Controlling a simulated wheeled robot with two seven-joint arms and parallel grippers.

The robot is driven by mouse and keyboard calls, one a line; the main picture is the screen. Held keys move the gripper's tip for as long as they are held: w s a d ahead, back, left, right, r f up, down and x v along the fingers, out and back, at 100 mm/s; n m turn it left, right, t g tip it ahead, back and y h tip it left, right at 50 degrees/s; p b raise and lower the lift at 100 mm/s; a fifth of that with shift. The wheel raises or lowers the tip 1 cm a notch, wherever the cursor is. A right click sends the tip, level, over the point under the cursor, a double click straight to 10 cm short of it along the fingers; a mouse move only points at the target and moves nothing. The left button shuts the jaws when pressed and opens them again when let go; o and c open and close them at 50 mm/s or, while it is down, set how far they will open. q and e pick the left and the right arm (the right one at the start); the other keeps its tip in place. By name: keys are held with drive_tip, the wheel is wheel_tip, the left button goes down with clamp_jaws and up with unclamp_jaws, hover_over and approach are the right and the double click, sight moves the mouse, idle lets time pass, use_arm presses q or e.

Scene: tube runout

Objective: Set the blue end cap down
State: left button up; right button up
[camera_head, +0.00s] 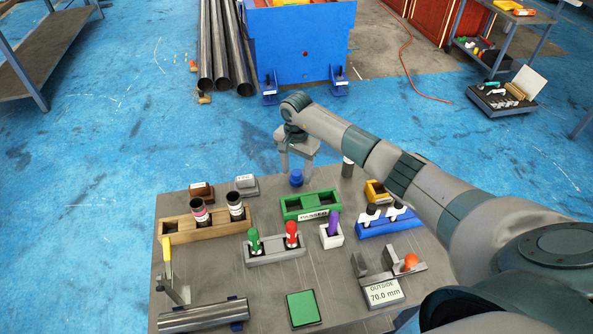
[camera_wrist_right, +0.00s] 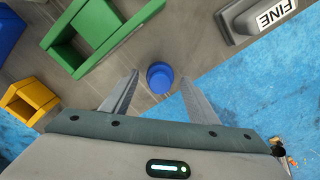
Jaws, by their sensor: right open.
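The blue end cap (camera_head: 296,180) rests on the grey table top near its back edge. In the right wrist view the blue end cap (camera_wrist_right: 159,77) appears between the two fingertips, with gaps on both sides. My right gripper (camera_head: 297,171) is open and empty, pointing down at the cap from the back of the table. Its fingers (camera_wrist_right: 159,86) touch nothing that I can see. My left gripper is not in view.
A green tray (camera_head: 297,214) lies just in front of the cap. A grey block marked FINE (camera_head: 246,185) stands to its left, and a dark cylinder (camera_head: 347,168) and a yellow bin (camera_head: 375,193) to its right. The table's back edge is close.

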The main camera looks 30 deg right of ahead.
sight(297, 172)
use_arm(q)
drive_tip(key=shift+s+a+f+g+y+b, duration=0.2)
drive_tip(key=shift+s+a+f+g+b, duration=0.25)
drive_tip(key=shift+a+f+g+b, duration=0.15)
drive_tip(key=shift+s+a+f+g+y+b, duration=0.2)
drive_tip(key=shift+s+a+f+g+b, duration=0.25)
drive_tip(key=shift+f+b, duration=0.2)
use_arm(e)
wheel_tip(297, 172, up, 12)
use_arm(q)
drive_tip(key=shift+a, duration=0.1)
